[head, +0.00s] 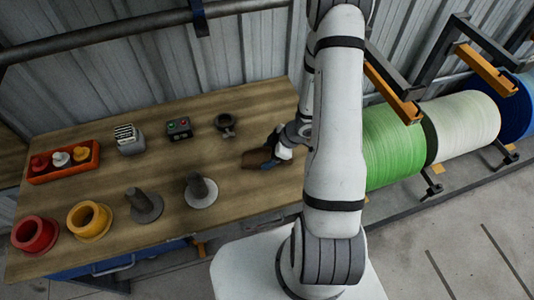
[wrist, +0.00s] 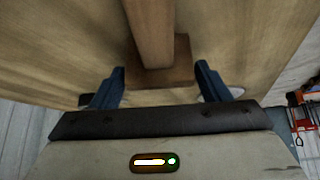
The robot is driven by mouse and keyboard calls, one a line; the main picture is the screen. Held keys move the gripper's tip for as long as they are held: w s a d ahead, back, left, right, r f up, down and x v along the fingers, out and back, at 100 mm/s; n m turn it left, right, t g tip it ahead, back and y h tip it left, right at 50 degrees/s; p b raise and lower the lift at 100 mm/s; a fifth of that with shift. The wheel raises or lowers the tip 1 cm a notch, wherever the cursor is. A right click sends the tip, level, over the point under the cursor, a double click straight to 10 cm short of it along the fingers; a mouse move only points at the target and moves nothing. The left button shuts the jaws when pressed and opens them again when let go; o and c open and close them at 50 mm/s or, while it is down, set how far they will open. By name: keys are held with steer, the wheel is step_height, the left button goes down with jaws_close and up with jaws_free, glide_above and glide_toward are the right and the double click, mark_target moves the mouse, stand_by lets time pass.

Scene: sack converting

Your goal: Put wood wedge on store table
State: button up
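The wood wedge (head: 256,158) is a brown wooden piece at the right part of the wooden table (head: 105,182) in the head view. In the wrist view the wood wedge (wrist: 152,35) shows as a long bar running to the top edge, with a wider block at its near end. In the head view my gripper (head: 270,160) is at the wedge's right end. I cannot tell whether the wedge touches the tabletop.
An orange tray (head: 66,174), a grey slotted block (head: 129,140), a button box (head: 179,129) and a dark round part (head: 225,123) stand behind. Large rolls (head: 392,145) lie right.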

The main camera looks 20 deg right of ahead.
steer(key=shift+o, duration=1.2)
steer(key=shift+r, duration=0.2)
steer(key=p+v, duration=0.2)
steer(key=v, duration=1)
steer(key=w+d+r+m+t+h, duration=0.2)
steer(key=w+r+m+t+h, duration=0.15)
steer(key=r, duration=0.55)
steer(key=w+d+r+m+t+h, duration=0.25)
steer(key=r+h, duration=0.25)
steer(key=r, duration=0.3)
steer(key=s+a+r+m+g+h, duration=0.1)
steer(key=s+a+r+m+g, duration=0.25)
steer(key=s+r+m, duration=0.45)
steer(key=s+a+r+y, duration=0.3)
steer(key=s+a, duration=0.6)
steer(key=s, duration=0.2)
steer(key=shift+a+g, duration=0.35)
